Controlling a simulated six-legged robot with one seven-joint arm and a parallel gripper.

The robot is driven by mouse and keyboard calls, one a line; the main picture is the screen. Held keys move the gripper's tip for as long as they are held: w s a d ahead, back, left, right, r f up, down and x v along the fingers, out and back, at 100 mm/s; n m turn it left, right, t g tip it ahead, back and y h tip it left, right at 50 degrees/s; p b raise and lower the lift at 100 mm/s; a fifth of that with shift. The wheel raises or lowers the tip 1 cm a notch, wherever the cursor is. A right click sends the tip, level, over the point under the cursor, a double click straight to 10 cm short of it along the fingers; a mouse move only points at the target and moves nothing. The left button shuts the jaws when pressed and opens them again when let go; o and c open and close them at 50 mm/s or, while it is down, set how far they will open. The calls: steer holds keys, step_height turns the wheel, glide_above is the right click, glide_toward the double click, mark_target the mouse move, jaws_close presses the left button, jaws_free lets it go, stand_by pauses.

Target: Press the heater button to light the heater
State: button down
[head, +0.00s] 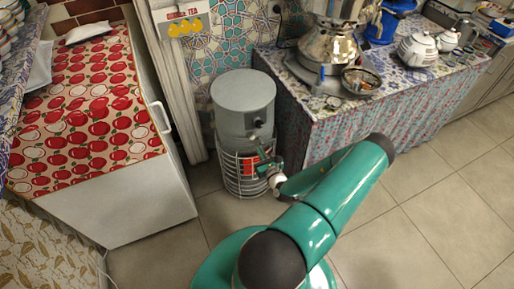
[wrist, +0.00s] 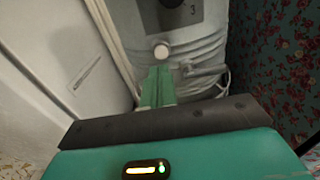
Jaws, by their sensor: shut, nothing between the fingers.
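The heater (head: 243,95) is a grey cylinder with a wire guard round its lower part, standing on the floor between the white cabinet and the cloth-covered table. A round whitish button (wrist: 161,52) sits below that knob. My gripper (head: 266,162) is in front of the heater. In the wrist view its green fingers (wrist: 157,82) are shut and empty, tips just below the button in the picture. I cannot tell whether they touch it.
A white cabinet (head: 125,205) with a red apple-print cover (head: 90,100) stands left of the heater. The cloth-covered table (head: 390,125) at right carries a samovar (head: 328,45), a bowl (head: 360,80) and white teapots (head: 417,48). The tiled floor (head: 430,220) at right is clear.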

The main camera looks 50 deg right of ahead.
steer(key=v, duration=0.7)
steer(key=shift+d, duration=0.15)
steer(key=shift+f, duration=0.1)
